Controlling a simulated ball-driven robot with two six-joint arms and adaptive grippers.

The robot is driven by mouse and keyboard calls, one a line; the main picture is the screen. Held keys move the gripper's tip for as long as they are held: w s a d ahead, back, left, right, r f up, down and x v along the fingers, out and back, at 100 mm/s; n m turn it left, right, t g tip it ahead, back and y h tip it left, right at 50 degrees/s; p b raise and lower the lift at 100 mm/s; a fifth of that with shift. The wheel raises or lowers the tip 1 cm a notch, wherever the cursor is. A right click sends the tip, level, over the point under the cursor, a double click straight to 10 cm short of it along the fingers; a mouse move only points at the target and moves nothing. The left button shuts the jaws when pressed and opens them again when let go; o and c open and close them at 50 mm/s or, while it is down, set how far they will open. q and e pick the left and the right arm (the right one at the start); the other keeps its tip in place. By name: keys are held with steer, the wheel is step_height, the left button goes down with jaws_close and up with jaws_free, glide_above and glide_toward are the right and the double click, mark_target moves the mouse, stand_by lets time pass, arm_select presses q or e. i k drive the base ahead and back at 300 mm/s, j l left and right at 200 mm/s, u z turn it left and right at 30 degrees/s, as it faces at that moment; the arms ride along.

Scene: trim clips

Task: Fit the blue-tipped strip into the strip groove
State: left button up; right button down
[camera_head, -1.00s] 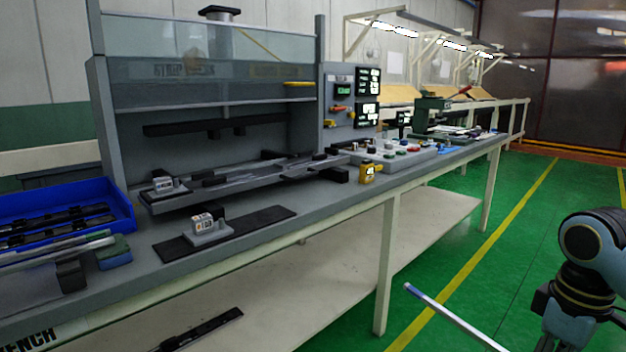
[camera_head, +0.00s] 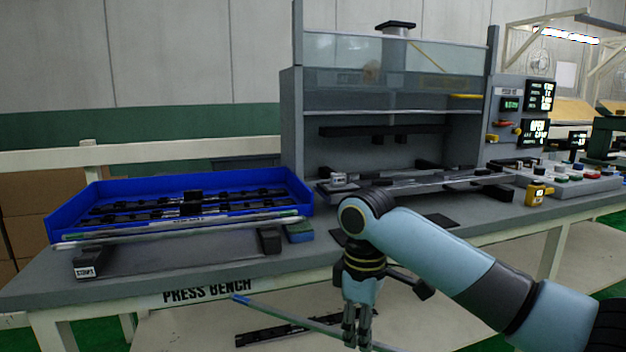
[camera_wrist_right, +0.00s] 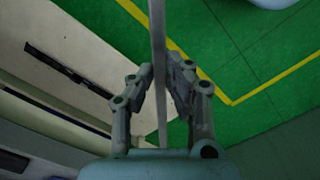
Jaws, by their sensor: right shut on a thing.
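The blue-tipped strip (camera_head: 290,316) is a long thin pale bar. Its blue end points left, in front of the bench's front edge. My right gripper (camera_head: 357,338) is shut on it, with the fingers pointing down. In the right wrist view the strip (camera_wrist_right: 158,45) runs between the two fingers (camera_wrist_right: 160,85). My left gripper is out of view.
A blue tray (camera_head: 75,212) with several dark rails stands on the bench at left. Before it, long strips rest across two dark blocks (camera_head: 88,262). A green-blue block (camera_head: 299,232) sits beside them. A yellow device (camera_head: 538,194) stands at right. A dark rail lies on the lower shelf.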

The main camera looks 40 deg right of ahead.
mark_target(429, 181)
steer(key=k+l+u, duration=0.2)
steer(key=l+u, duration=0.2)
steer(key=k+l+u, duration=0.25)
steer(key=l+u, duration=0.2)
steer(key=k+l+u, duration=0.4)
steer(key=k+l, duration=1.8)
